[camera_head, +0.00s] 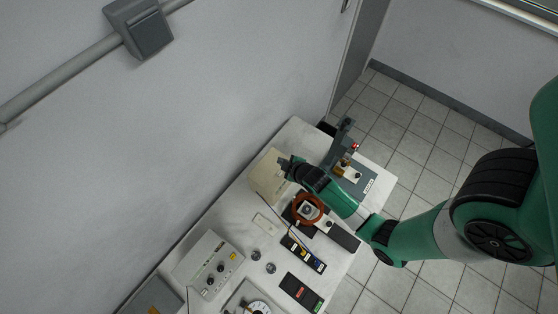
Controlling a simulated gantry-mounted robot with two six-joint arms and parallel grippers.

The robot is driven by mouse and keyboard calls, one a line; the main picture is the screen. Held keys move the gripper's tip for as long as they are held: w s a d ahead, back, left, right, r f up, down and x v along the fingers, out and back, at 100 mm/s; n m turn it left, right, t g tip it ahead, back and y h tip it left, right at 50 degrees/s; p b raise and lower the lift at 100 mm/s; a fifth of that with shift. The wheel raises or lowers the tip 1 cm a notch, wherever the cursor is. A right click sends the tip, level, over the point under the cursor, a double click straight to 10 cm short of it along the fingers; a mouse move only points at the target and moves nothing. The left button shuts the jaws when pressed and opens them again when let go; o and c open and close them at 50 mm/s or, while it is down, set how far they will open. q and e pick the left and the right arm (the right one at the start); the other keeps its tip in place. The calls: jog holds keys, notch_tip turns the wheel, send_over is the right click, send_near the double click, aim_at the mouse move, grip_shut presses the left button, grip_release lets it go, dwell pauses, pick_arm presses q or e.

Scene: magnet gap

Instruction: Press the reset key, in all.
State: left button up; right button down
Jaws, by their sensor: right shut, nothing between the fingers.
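My right arm comes in from the right, and its gripper (284,163) is shut and empty over the beige box (266,180) at the back of the table. I cannot tell whether the fingertips touch the box. No reset key can be made out for certain, as the labels are too small to read. A dark panel with a red and a green patch (301,292) lies near the table's front edge. A black strip with coloured marks (303,254) lies behind it. My left gripper is not in view.
A red-orange ring-shaped coil (308,209) sits beneath my right arm. A grey stand with a red light (341,140) is at the table's far right. A white control box (209,264) with knobs and a dial meter (258,308) are at the left. The wall is close behind.

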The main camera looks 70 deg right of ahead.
jog(key=b, duration=0.7)
send_over(279, 174)
jog(key=s, duration=0.1)
notch_tip(279, 174, down, 7)
jog(key=shift+s+f, duration=0.1)
jog(key=shift+f+b, duration=0.55)
jog(key=shift+f, duration=0.2)
jog(key=shift+f, duration=0.1)
dwell(0.7)
jog(key=shift+f+b, duration=0.3)
jog(key=shift+f, duration=0.05)
jog(key=shift+f+b, duration=0.3)
jog(key=shift+f, duration=0.15)
dwell(0.5)
jog(key=shift+r, duration=0.15)
jog(key=shift+r+p, duration=0.7)
jog(key=shift+p, duration=0.25)
